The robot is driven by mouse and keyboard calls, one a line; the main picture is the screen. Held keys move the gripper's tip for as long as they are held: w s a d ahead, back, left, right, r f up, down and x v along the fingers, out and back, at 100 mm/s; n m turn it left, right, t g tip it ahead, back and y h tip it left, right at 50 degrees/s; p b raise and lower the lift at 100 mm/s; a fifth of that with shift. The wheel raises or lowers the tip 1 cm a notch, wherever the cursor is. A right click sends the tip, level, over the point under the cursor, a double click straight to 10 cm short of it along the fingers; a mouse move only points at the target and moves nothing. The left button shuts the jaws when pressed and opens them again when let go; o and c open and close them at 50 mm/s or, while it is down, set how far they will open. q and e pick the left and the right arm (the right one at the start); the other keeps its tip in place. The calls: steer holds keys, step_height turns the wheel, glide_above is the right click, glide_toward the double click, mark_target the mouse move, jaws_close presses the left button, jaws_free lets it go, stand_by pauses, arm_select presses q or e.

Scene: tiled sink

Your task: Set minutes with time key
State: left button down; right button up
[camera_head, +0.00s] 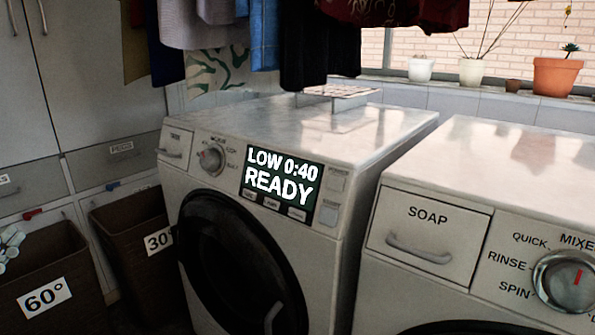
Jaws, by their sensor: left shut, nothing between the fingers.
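The dryer-like machine (330,118) stands in the middle, with a dark round door (235,265) below its panel. Its display (283,182) reads "LOW 0:40" and "READY". Three small keys sit along the display's lower edge: a left key (249,195), a middle key (271,204) and a right key (297,213). Their labels are too small to read, so I cannot tell which is the time key. My right gripper is out of view.
A washer (500,155) with a soap drawer (428,232) and dial (565,281) stands at the right. Baskets marked 60° (62,260) and 30° (130,219) stand at the left. Clothes (330,50) hang above the middle machine. Space before its panel is clear.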

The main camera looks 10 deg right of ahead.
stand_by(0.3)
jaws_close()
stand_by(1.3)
